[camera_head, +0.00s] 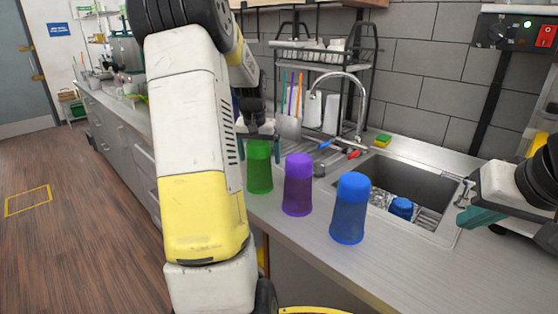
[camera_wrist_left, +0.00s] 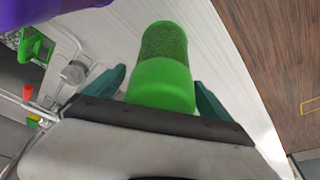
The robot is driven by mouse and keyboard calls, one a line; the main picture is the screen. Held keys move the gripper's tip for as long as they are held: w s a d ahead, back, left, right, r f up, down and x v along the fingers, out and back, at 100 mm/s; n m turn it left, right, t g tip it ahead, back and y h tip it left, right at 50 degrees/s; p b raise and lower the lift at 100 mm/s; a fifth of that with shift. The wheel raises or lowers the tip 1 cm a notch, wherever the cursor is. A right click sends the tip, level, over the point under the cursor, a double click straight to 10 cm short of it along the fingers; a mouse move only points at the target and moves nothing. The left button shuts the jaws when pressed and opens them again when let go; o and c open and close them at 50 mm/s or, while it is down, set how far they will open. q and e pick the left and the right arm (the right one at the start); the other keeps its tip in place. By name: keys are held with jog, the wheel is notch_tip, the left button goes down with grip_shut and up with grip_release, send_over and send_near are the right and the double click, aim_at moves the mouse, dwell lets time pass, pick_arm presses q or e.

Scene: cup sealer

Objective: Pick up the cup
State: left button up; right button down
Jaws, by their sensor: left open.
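Three upside-down cups stand in a row on the counter in the head view: a green cup (camera_head: 259,168), a purple cup (camera_head: 298,185) and a blue cup (camera_head: 350,209). My left gripper (camera_head: 258,140) is at the top of the green cup. In the left wrist view, my left gripper (camera_wrist_left: 160,88) is open, with one teal finger on each side of the green cup (camera_wrist_left: 163,70). Whether the fingers touch it is unclear. The purple cup (camera_wrist_left: 65,4) shows at the upper left there. My right gripper (camera_head: 468,212) is partly visible at the right edge, over the counter.
A sink (camera_head: 411,188) with another blue cup (camera_head: 401,208) inside lies right of the row. A curved faucet (camera_head: 360,100), a dish rack (camera_head: 310,55) and a yellow-green sponge (camera_head: 383,140) are behind. The counter front edge is close to the cups.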

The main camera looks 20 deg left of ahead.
pick_arm(q)
jog(key=c, duration=1.6)
jog(key=shift+o, duration=0.2)
jog(key=shift+r, duration=0.15)
